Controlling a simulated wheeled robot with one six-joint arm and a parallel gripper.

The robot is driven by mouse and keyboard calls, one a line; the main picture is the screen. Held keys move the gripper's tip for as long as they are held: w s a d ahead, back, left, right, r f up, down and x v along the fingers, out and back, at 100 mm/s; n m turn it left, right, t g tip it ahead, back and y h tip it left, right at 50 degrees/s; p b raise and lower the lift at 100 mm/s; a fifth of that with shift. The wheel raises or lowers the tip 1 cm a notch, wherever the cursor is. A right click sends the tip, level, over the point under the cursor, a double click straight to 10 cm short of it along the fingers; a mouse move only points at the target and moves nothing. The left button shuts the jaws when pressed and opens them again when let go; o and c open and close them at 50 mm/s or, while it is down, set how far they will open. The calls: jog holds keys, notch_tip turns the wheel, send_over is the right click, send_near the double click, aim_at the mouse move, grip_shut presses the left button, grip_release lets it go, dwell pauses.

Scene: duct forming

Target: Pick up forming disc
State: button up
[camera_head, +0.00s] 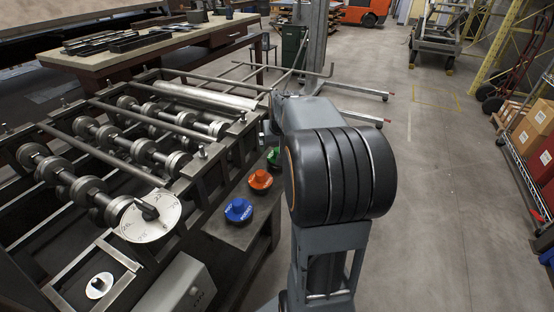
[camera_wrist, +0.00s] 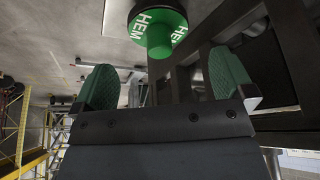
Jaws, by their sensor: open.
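The green forming disc (camera_wrist: 140,22), marked HEM, is at the top of the wrist view with its round knob (camera_wrist: 158,42) toward my gripper (camera_wrist: 163,80). My gripper is open and empty. Its two green-padded fingers stand left and right of the knob's line, apart from it. In the head view the green disc (camera_head: 273,158) is partly hidden by my arm. An orange disc (camera_head: 260,181) and a blue disc (camera_head: 239,211) sit in a row with it on a low shelf.
The roll forming machine (camera_head: 130,150) stands left of the discs, with a white dial (camera_head: 150,222) on its near end. In the wrist view a dark metal frame (camera_wrist: 285,50) is close on the right. Open floor (camera_head: 440,230) lies to the right.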

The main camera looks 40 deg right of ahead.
aim_at(278, 150)
jog(key=shift+x, duration=3.4)
jog(key=shift+c, duration=0.2)
jog(key=shift+r, duration=0.1)
jog(key=c, duration=1.1)
